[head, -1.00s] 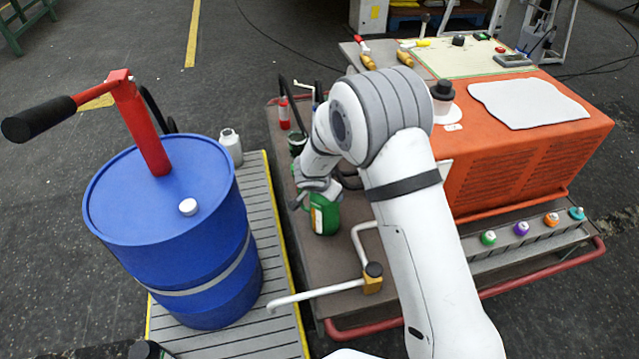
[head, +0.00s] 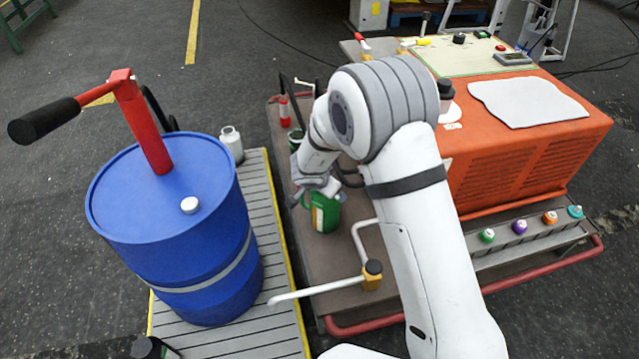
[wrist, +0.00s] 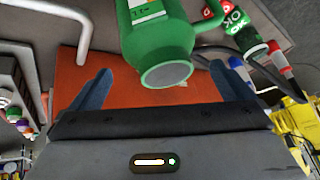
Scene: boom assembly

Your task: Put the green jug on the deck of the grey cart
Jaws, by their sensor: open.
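The green jug (head: 325,213) stands upright on the deck (head: 322,250) of the grey cart. It has a pale label on its side, and its handle shows in the wrist view. My gripper (head: 316,184) is just above and behind the jug in the head view. In the wrist view, my gripper (wrist: 162,72) has its two fingers wide apart with nothing clamped between them. The jug (wrist: 160,35) fills the upper middle there, its grey round end facing the camera, clear of both fingers. My wrist partly hides the fingertips in the head view.
A blue drum (head: 165,225) with a red-handled pump stands on a slatted platform (head: 270,335) at the left. An orange housing (head: 530,150) fills the right of the cart. A white bent bar (head: 320,289) is near the jug. A red-capped bottle (head: 284,112) stands behind.

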